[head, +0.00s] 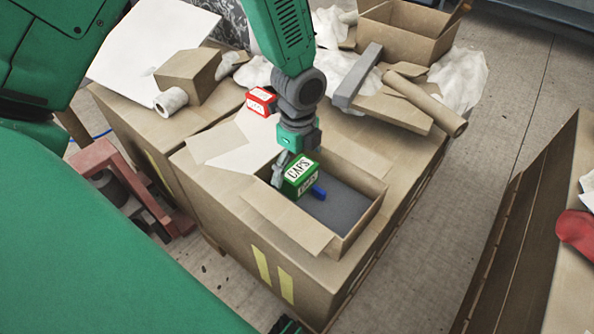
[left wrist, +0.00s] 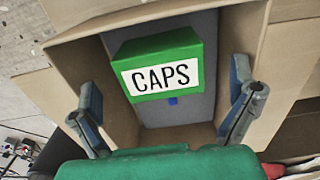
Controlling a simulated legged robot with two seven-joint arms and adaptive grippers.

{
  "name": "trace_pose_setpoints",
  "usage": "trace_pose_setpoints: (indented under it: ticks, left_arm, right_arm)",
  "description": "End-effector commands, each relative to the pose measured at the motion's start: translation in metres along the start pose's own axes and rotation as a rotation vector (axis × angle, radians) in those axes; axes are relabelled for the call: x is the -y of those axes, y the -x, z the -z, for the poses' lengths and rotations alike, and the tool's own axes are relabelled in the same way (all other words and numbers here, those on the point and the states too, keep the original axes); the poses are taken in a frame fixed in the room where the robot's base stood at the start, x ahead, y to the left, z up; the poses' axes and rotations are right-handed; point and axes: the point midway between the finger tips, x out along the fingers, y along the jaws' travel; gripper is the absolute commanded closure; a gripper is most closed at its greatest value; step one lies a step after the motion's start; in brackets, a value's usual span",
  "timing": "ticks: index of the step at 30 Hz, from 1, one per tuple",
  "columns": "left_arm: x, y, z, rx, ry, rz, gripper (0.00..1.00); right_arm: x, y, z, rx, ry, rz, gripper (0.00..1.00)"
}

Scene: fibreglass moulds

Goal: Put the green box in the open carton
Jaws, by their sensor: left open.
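The green box (head: 300,176) with a white CAPS label is inside the open carton (head: 358,222), near its far left end. In the left wrist view, the green box (left wrist: 163,66) sits tilted over the carton's grey floor (left wrist: 196,112); I cannot tell if it lies flat on it. My left gripper (head: 291,166) points down into the carton at the box. In the left wrist view its two fingers (left wrist: 163,112) are spread wide, with the box beyond and between them and visible gaps on both sides. My right gripper is not in view.
A small blue item (head: 319,192) is beside the green box. The carton's flaps stand open. A red box (head: 261,102), a small brown box (head: 188,73), a tape roll (head: 170,101), a cardboard tube (head: 425,103) and another open carton (head: 410,30) lie behind. A red pallet jack (head: 112,170) stands left.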

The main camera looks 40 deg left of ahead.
Motion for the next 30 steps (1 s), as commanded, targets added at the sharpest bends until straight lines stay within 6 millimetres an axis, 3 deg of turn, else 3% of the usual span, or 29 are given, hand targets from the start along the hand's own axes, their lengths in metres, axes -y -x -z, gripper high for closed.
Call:
trace_pose_setpoints:
  ticks: [1,6,12,30]
  left_arm:
    - [0.001,0.018,-0.001,-0.002,0.001,0.004,0.0]
    - [0.0,0.052,-0.001,-0.002,0.002,0.001,0.0]
    - [0.001,0.075,-0.001,-0.002,0.001,0.0,0.0]
    - [0.0,0.08,-0.001,-0.002,0.001,-0.001,0.0]
  right_arm:
    - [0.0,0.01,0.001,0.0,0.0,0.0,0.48]
    - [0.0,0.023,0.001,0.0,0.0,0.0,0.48]
    - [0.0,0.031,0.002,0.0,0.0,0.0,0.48]
    - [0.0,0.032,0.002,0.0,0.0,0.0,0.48]
